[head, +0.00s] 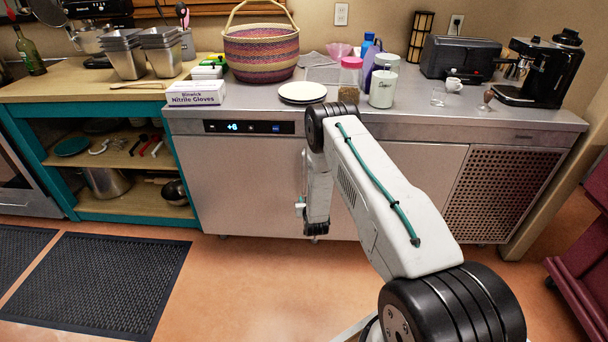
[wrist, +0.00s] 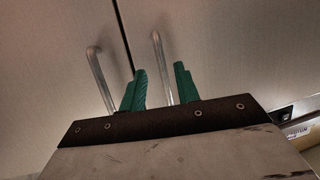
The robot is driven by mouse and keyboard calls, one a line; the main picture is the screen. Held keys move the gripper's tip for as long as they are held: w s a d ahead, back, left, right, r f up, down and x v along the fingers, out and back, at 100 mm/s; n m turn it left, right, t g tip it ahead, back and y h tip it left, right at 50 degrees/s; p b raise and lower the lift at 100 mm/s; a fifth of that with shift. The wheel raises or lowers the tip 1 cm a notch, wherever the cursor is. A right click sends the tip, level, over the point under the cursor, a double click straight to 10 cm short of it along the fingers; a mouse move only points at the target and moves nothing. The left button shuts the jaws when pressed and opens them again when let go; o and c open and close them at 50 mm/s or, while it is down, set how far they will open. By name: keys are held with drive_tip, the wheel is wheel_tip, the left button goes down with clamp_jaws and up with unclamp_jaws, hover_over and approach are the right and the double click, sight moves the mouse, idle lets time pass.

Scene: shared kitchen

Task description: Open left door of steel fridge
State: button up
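The steel fridge (head: 245,175) is the low steel unit under the counter, with a lit display on its upper left. In the wrist view two upright bar handles flank a dark door seam: one handle (wrist: 97,70) at left, another handle (wrist: 159,62) at right. The display side shows at right there, so the right handle appears to be the left door's. My gripper (wrist: 160,69) is open, its green fingers apart. The right handle shows between them in the picture; contact cannot be told. The door looks shut.
The counter above holds a glove box (head: 195,93), a woven basket (head: 261,55), plates (head: 302,92) and jars. A teal shelf unit (head: 115,165) stands at left, a perforated panel (head: 503,193) at right. The floor in front is clear apart from dark mats (head: 100,285).

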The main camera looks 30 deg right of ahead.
sight(304, 174)
drive_tip(key=w+d+r+t, duration=0.1)
drive_tip(key=w+r, duration=0.1)
drive_tip(key=w, duration=0.1)
drive_tip(key=w+d+r+t+h, duration=0.1)
drive_tip(key=w+r, duration=0.1)
drive_tip(key=w, duration=0.1)
drive_tip(key=w+d+r+t, duration=0.1)
drive_tip(key=w+d+r, duration=0.1)
drive_tip(key=w, duration=0.1)
drive_tip(key=shift+r+h, duration=0.1)
drive_tip(key=shift+h, duration=0.2)
